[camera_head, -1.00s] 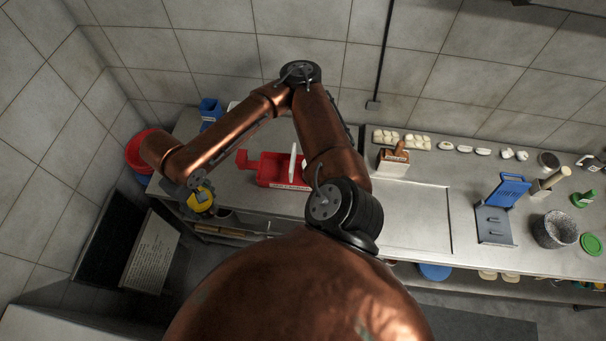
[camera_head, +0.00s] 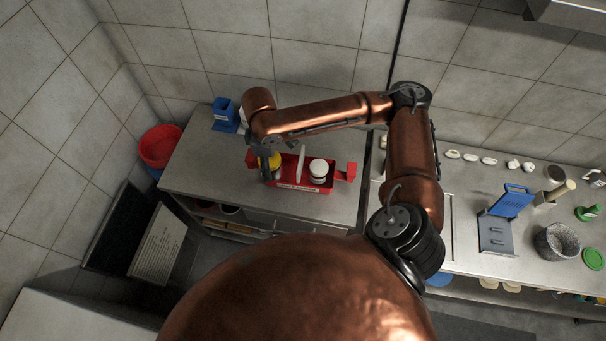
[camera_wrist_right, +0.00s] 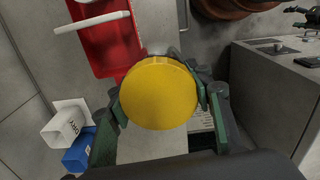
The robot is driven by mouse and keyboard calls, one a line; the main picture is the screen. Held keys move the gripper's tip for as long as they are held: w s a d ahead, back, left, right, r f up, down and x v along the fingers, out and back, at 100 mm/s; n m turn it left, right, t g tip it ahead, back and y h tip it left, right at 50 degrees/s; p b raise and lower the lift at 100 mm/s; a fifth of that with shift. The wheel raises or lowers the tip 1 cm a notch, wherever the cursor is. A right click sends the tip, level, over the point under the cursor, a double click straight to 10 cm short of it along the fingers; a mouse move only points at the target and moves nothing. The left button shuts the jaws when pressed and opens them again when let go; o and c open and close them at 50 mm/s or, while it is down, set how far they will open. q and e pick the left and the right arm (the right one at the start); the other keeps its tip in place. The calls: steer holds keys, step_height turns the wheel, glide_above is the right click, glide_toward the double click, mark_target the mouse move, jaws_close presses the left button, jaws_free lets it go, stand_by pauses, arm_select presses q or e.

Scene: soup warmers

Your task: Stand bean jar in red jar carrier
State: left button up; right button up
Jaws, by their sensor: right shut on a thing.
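A jar with a yellow lid (camera_head: 275,160) is in my right gripper (camera_head: 268,158). In the wrist view the fingers close on both sides of the round yellow lid (camera_wrist_right: 158,93), which hides the jar's body. The red jar carrier (camera_head: 318,188) stands on the steel counter, with a white upright handle (camera_head: 301,160) across its middle. The jar is at the carrier's left end; I cannot tell whether its base is inside or above it. A white-lidded jar (camera_head: 318,168) stands in the carrier's right part. The carrier (camera_wrist_right: 98,45) also shows at the wrist view's upper left. My left gripper is out of view.
A blue holder (camera_head: 225,113) stands at the counter's back left, beside a white container partly behind my arm. A red bucket (camera_head: 159,145) is beyond the counter's left edge. The counter (camera_head: 200,175) left of the carrier is bare. Utensils lie on the right-hand counter.

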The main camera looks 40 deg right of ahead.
steer(key=w+d+n+p, duration=0.3)
steer(key=w+d+n, duration=0.1)
steer(key=n, duration=0.6)
steer(key=n+p, duration=0.3)
steer(key=n, duration=0.7)
glide_above(285, 174)
step_height(285, 174, down, 14)
steer(key=r, duration=0.1)
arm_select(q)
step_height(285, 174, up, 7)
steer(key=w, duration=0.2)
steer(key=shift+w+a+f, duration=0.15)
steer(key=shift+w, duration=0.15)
arm_select(e)
steer(key=shift+a+f, duration=0.1)
steer(key=shift+f, duration=2.6)
steer(key=shift+f, duration=0.15)
steer(key=o, duration=1)
